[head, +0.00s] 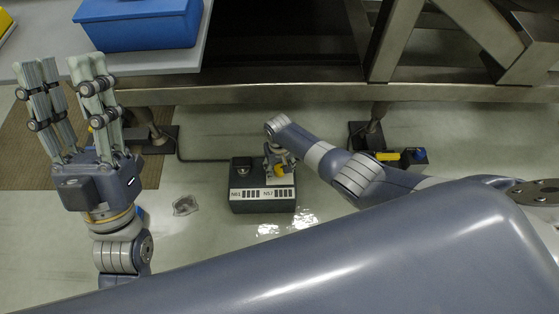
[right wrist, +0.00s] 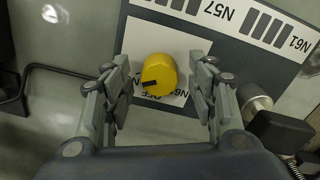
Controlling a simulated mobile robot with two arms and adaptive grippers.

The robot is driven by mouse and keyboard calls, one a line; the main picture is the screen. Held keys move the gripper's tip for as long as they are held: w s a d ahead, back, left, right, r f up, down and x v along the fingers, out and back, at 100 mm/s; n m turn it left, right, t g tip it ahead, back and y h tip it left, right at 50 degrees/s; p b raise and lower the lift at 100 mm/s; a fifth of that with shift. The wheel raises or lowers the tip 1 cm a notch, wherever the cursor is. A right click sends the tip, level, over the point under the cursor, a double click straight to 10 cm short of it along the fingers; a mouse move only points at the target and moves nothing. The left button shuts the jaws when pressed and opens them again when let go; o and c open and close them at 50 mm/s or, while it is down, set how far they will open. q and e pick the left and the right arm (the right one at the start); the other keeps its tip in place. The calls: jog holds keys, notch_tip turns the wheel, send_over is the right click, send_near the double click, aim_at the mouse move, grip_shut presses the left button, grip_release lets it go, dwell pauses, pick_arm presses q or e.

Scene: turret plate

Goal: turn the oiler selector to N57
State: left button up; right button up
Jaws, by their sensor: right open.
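The yellow selector knob (right wrist: 158,74) stands on a white dial plate (right wrist: 180,38) on top of a dark grey box (head: 262,205). In the right wrist view a black mark on the knob points to the picture's left. Upside-down lettering at the dial's lower edge includes OFF and is partly hidden. My right gripper (right wrist: 160,75) is open, with its fingers on both sides of the knob and gaps visible. In the head view the right gripper (head: 279,162) is over the box's right part. My left gripper (head: 63,68) is open and empty, raised at the left.
A white strip (head: 261,194) on the box reads N61 and N57. A dark fitting (head: 242,171) is on the box's left part. A grey crumpled thing (head: 186,205) lies on the floor. A blue bin (head: 140,27) sits on a table, and a metal frame (head: 290,93) runs behind.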

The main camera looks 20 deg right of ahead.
aim_at(279, 170)
notch_tip(279, 170, up, 12)
jog(key=shift+f, duration=0.15)
dwell(0.6)
jog(key=shift+s, duration=0.1)
dwell(0.4)
